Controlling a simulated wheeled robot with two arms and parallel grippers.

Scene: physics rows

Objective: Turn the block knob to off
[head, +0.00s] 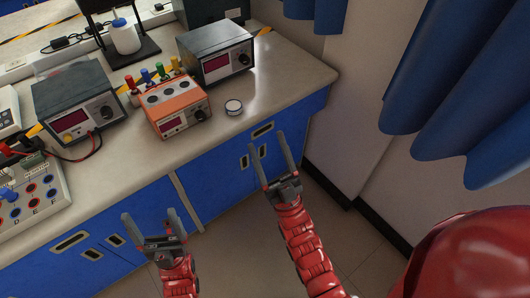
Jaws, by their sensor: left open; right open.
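The orange block unit (178,105) stands on the bench, with several coloured tubes (160,71) upright at its back edge and dark round wells on top. Its front has a dark red display (172,124) and a dark round knob (200,115) at the right end. The knob's pointer is too small to read. My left gripper (149,213) is open and empty, in front of the blue drawers, below and left of the knob. My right gripper (266,141) is open and empty, to the right of the knob and apart from it.
Grey power supplies (75,100) and (217,52) stand left and right of the orange unit. A small round white tin (234,107) sits right of the knob. A panel with coloured sockets (33,196) is at the left. The bench's right end (290,75) is clear; blue curtains (440,90) hang beyond.

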